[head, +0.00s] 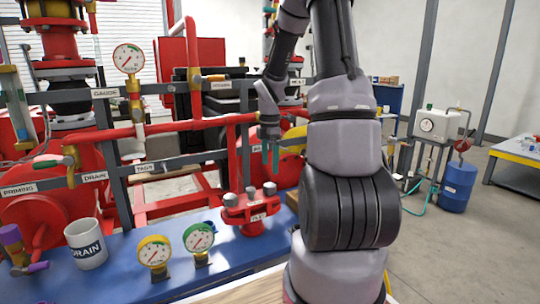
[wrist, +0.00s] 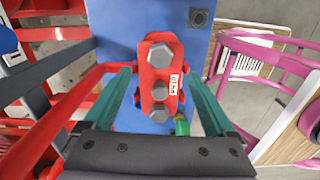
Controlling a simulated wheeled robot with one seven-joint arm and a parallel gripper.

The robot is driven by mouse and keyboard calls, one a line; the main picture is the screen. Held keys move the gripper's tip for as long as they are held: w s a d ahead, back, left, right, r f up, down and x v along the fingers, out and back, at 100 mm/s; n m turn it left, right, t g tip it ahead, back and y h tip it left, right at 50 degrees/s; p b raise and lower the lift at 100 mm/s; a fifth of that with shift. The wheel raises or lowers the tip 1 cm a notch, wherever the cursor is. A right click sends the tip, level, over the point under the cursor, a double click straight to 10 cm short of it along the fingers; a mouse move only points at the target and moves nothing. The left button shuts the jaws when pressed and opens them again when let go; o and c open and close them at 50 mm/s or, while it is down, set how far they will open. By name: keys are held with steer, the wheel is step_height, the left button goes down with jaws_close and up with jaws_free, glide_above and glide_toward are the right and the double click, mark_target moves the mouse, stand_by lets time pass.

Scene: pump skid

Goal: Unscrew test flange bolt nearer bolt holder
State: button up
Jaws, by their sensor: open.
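The red test flange (head: 250,214) stands on the blue bench, with three grey hex bolt heads on top. In the wrist view the flange (wrist: 172,68) lies between my fingers, with a far bolt (wrist: 159,54), a middle bolt (wrist: 160,91) and a near bolt (wrist: 158,113) in a line. My gripper (head: 270,160) is open and empty above the flange, pointing down; its teal fingers also show in the wrist view (wrist: 159,75), one on each side. A dark square piece with a round centre (wrist: 199,17) sits beyond the flange; I cannot tell whether it is the bolt holder.
A white mug (head: 86,246), a yellow gauge (head: 154,253) and a green gauge (head: 198,240) stand on the blue bench (head: 118,285) left of the flange. Red pipes and a dark rail (head: 190,158) run behind it. My arm blocks the view to the right.

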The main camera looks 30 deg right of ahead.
mark_target(270, 186)
step_height(270, 186, down, 8)
steer(key=shift+f, duration=0.1)
stand_by(0.4)
jaws_close()
steer(key=n, duration=0.6)
steer(key=shift+d, duration=0.1)
steer(key=n, duration=0.9)
jaws_free()
